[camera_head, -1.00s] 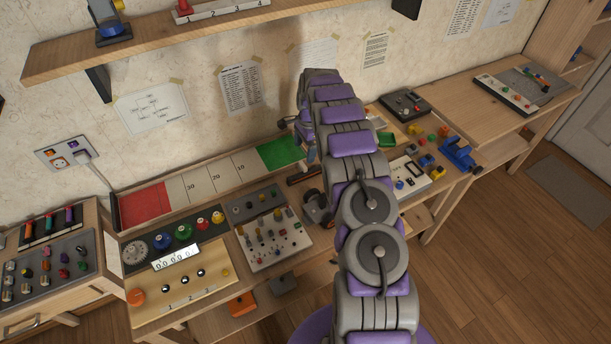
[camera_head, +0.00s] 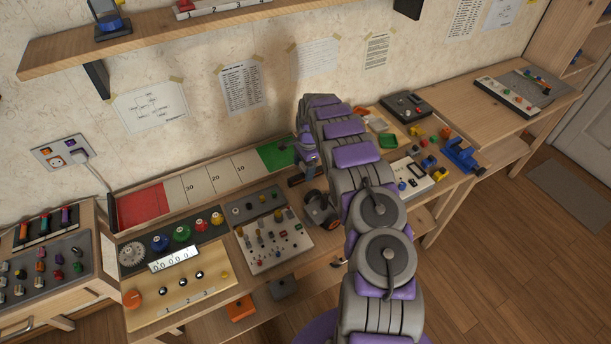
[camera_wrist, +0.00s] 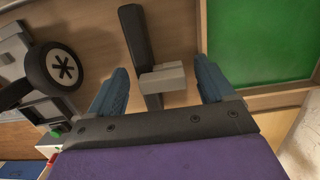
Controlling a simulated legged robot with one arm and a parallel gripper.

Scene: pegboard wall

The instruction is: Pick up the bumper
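The bumper seems to be the dark bar with a light grey block (camera_wrist: 162,78) in the wrist view. It lies on the wooden bench between my gripper's two blue fingers. My gripper (camera_wrist: 161,70) is open, with a finger on each side and visible gaps to the bar and block. In the head view, the dark bar (camera_head: 295,181) shows only in part. My gripper (camera_head: 306,160) is just above it, and my arm hides much of that spot.
A wheeled toy (camera_head: 320,208) stands close by; its black wheel (camera_wrist: 60,67) shows in the wrist view. A green panel (camera_wrist: 262,45) with a wooden rim is on the other side. A switch panel (camera_head: 273,240) and several small coloured parts lie along the bench.

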